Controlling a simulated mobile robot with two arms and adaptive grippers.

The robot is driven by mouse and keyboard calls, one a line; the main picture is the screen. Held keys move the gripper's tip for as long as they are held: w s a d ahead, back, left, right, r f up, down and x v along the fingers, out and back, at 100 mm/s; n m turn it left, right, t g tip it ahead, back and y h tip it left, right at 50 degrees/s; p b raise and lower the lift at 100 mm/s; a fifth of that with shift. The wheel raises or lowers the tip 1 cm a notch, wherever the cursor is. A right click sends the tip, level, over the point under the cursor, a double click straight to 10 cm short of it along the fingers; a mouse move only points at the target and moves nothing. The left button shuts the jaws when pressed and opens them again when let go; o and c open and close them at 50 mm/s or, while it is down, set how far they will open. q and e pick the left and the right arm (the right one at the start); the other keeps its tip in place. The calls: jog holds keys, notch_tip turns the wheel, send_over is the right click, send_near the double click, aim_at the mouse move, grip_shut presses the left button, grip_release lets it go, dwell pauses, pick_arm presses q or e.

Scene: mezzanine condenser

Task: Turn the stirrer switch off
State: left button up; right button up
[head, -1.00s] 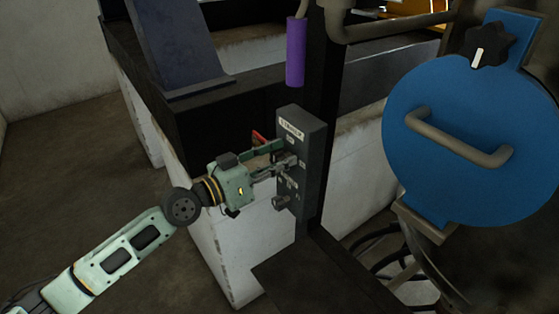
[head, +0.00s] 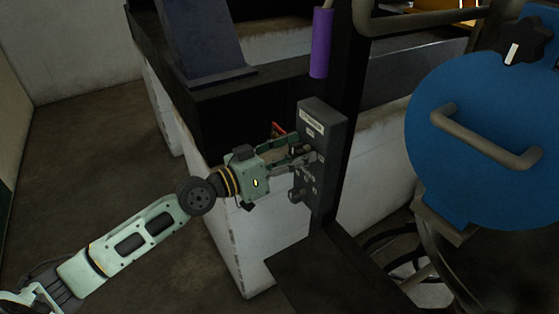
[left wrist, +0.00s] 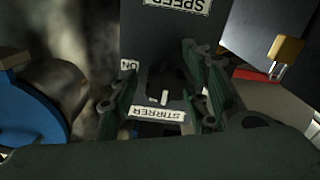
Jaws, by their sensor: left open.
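A dark grey control box (head: 325,122) is fixed to a black post in the head view. The stirrer switch is a dark knob with a white mark (left wrist: 165,96), between a STIRRER label (left wrist: 157,114) and the ON label (left wrist: 129,66); the lettering is upside down in the left wrist view. My left gripper (head: 308,158) is at the box face and hides the switch in the head view. In the left wrist view its two open fingers (left wrist: 162,92) stand on either side of the switch. I cannot tell whether they touch it. My right gripper is not in view.
A SPEED label (left wrist: 178,4) and a lower knob (head: 296,196) are on the same box. A purple handle (head: 321,43) hangs above it. A blue round cover (head: 470,185) with a grey bar handle stands to the right. Open floor (head: 75,165) lies left.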

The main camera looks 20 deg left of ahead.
pick_arm(q)
jog(key=v, duration=1.1)
jog(key=shift+s, duration=0.2)
jog(key=w+a+f+n+g+y, duration=0.1)
jog(key=a+f+n+y, duration=0.3)
jog(key=f, duration=0.8)
jog(key=w+a+f+y, duration=0.1)
jog(key=a+f+y, duration=0.2)
jog(key=a+f, duration=0.55)
jog(key=s+f+n+g+y, duration=0.1)
jog(key=s+f+g, duration=0.15)
jog(key=f, duration=0.75)
jog(key=s+f+g+y, duration=0.1)
jog(key=s+f, duration=0.3)
jog(key=f, duration=0.7)
jog(key=s+f+g+y, duration=0.1)
jog(key=s+f+g, duration=0.1)
jog(key=s+f, duration=0.7)
jog(key=s+d+f+m+g, duration=0.1)
jog(key=s+d+f, duration=0.3)
jog(key=s, duration=0.5)
jog(key=s+d+f+m+g, duration=0.1)
jog(key=s+d+f+g, duration=0.2)
jog(key=s+f, duration=0.5)
jog(key=s+d+f+m+g+y, duration=0.1)
jog(key=s+d+f, duration=0.4)
jog(key=s, duration=0.6)
jog(key=shift+s+f+g, duration=0.15)
jog(key=shift+f+g, duration=0.3)
jog(key=shift+g, duration=0.4)
